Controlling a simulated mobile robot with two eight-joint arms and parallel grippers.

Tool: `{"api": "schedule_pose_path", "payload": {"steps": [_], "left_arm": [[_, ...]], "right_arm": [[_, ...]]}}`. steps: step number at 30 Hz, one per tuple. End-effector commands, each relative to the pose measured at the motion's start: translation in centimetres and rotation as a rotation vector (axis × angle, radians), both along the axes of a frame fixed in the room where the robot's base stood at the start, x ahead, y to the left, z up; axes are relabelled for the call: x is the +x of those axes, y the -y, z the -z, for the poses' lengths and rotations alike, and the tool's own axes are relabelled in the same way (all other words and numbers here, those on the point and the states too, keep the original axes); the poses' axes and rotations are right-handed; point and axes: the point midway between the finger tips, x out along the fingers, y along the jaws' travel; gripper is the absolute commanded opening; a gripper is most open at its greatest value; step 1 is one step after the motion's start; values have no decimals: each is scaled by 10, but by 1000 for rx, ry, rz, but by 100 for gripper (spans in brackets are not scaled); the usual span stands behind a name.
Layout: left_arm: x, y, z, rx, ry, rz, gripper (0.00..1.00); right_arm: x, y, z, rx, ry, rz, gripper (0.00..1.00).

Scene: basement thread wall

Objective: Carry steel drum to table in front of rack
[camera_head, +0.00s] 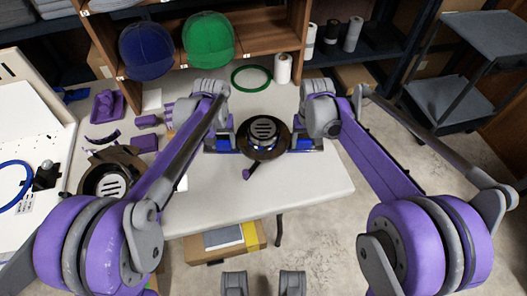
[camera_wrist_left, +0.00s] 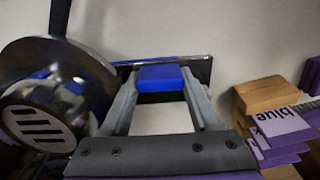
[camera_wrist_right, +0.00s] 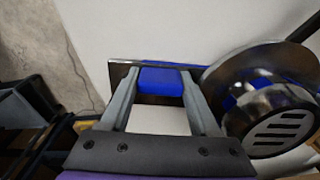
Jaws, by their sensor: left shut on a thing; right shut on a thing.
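The steel drum (camera_head: 264,135) is a dark, shiny round body with a slotted pale cap, on a flat dark plate with a blue handle on each side. It is over the white table (camera_head: 200,212); I cannot tell if it touches the top. My left gripper (camera_head: 222,142) is shut on its left blue handle, also in the left wrist view (camera_wrist_left: 160,78). My right gripper (camera_head: 305,143) is shut on its right blue handle, also in the right wrist view (camera_wrist_right: 161,80). The wooden rack (camera_head: 253,42) stands behind the table.
A similar slotted round part (camera_head: 106,180) lies at the table's left, near several purple pieces. A green ring (camera_head: 251,89) and a white roll (camera_head: 283,69) are at the back. Blue (camera_head: 146,50) and green (camera_head: 208,38) caps hang on the rack. A grey cart (camera_head: 447,100) stands right.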

Motion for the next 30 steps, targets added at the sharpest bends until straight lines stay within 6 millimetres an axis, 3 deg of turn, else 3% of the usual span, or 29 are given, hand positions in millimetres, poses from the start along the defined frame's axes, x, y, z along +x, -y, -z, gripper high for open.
{"api": "schedule_pose_path", "payload": {"steps": [2,3,7,22,26,30], "left_arm": [[0,0,3,0,1,0,0],[0,0,3,0,0,0,70],[0,0,3,0,0,0,92],[0,2,0,-4,0,2,92],[0,2,-12,-4,0,2,92],[0,3,-37,-5,1,2,92]], "right_arm": [[0,0,3,0,1,0,0],[1,0,3,0,1,0,70],[0,0,3,0,0,0,92],[0,-2,3,3,0,-1,92],[0,-2,3,4,0,-2,92],[0,-2,3,4,0,-2,92]]}}
